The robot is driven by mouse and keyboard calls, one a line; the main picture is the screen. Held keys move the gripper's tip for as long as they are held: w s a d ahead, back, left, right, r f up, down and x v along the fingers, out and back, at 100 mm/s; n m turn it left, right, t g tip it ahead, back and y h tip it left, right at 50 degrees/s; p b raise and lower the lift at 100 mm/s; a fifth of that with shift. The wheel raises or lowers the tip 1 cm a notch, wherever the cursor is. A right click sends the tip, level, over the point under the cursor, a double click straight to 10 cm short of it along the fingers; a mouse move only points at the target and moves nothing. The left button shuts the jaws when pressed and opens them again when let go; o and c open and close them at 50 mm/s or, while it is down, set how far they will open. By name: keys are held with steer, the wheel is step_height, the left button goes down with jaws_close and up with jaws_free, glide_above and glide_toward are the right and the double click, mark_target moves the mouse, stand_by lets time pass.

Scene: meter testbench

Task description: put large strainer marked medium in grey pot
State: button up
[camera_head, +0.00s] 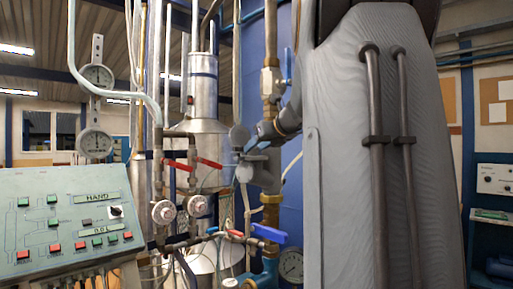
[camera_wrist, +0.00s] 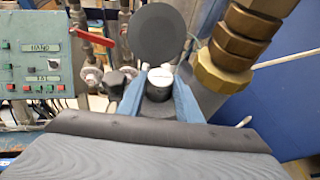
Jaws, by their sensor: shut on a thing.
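In the wrist view my gripper (camera_wrist: 160,92) has its two blue fingers closed around a small silver-grey cylinder (camera_wrist: 160,78) with a pale top. It looks like the strainer, but no marking is readable. Dark grey metal shows around and below the cylinder; I cannot tell whether it is the grey pot's rim or whether the cylinder is inside it. A dark round disc (camera_wrist: 160,33), perhaps a lid, stands just beyond. In the head view my dark gripper (camera_head: 258,138) reaches left to grey fittings (camera_head: 267,174) on the pipework; what it holds is too small to make out.
A thick brass pipe joint (camera_wrist: 236,48) stands close on the right in the wrist view. Red-handled valves (camera_head: 209,162) and a blue valve handle (camera_head: 268,233) stick out nearby. A green-grey control panel (camera_head: 70,218) is at the left. A blue wall (camera_wrist: 285,105) lies to the right.

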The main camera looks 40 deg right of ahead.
steer(key=shift+f, duration=0.35)
steer(key=o, duration=1.2)
steer(key=shift+b+v, duration=1.25)
steer(key=shift+v, duration=2.65)
